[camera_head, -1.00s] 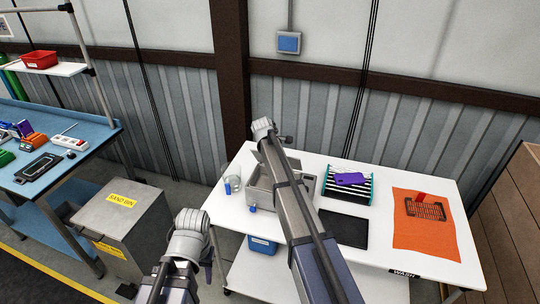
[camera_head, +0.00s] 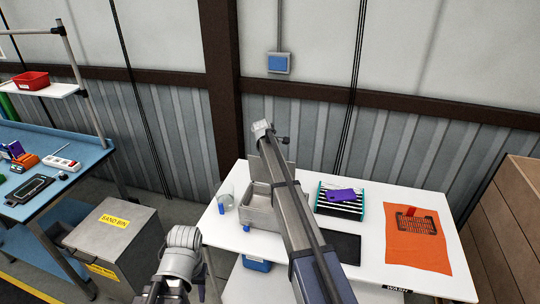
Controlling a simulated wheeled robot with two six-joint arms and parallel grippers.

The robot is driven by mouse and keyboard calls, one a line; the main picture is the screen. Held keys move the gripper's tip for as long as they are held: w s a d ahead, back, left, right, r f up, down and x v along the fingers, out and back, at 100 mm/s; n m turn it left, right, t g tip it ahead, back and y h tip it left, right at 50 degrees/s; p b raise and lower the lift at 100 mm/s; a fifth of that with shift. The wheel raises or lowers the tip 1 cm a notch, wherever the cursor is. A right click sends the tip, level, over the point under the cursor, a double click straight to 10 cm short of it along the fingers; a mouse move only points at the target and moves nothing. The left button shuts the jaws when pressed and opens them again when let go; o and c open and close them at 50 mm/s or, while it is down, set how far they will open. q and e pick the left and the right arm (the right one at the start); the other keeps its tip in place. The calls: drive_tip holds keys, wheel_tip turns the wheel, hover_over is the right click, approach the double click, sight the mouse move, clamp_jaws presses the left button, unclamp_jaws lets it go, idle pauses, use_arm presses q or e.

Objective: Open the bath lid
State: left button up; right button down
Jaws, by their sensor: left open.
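The bath (camera_head: 259,213) is a grey metal box on the white table, partly hidden behind my right arm. Its open inside shows to the left of the arm. The lid (camera_head: 253,169) is a grey panel raised at the bath's back edge, crossed by my right arm. The right arm's wrist is above the lid; its jaws are hidden or too small to read, and contact with the lid cannot be told. My left gripper (camera_head: 203,265) is low at the left, in front of the table, open and apart from the bath.
A clear jar (camera_head: 226,198) stands left of the bath. A striped rack (camera_head: 341,200) with a purple item, a black mat (camera_head: 340,247) and an orange cloth (camera_head: 417,250) with a basket lie to the right. A sand bin (camera_head: 110,245) stands at the left.

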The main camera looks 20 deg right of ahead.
drive_tip(key=c, duration=0.9)
unclamp_jaws()
drive_tip(key=shift+s, duration=0.15)
drive_tip(key=shift+r, duration=0.15)
